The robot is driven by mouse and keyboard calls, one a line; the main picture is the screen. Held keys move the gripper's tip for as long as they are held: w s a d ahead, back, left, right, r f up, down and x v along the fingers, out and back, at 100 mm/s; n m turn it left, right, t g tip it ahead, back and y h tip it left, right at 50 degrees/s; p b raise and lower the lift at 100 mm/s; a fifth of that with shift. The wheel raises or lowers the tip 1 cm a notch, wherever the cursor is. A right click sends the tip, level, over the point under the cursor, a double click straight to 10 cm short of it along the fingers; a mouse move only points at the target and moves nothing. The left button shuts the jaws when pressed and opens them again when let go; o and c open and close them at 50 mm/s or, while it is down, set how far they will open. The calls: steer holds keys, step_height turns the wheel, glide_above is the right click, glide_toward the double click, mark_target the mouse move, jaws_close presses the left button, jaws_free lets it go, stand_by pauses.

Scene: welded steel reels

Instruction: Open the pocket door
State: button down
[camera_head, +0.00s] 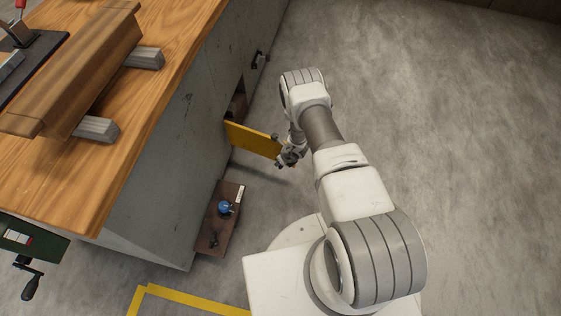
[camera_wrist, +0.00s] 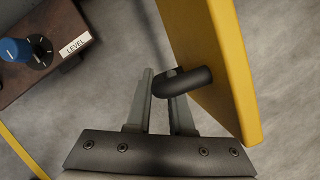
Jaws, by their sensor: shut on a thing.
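The pocket door is a yellow panel (camera_head: 252,139) that stands swung out from the side of the grey bench cabinet, leaving a dark opening (camera_head: 238,104) behind it. In the wrist view the yellow door (camera_wrist: 212,60) fills the upper right, with a dark rounded handle (camera_wrist: 190,80) on its face. My gripper (camera_head: 287,157) is at the door's outer end. In the wrist view its two fingers (camera_wrist: 161,84) are closed about the handle, one finger on each side. The right finger partly lies behind the handle.
A brown box with a blue knob (camera_head: 225,208) and a "LEVEL" label (camera_wrist: 75,44) sits low beside the cabinet (camera_head: 165,150). A wooden worktop (camera_head: 165,25) carries a brown beam. Yellow tape (camera_head: 185,297) marks the floor. The floor to the right is clear.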

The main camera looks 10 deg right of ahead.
stand_by(0.3)
steer(key=c, duration=0.8)
jaws_free()
steer(key=p+v, duration=0.6)
steer(key=v, duration=1.1)
steer(key=shift+r+p, duration=0.15)
steer(key=shift+p, duration=0.15)
steer(key=shift+s, duration=0.15)
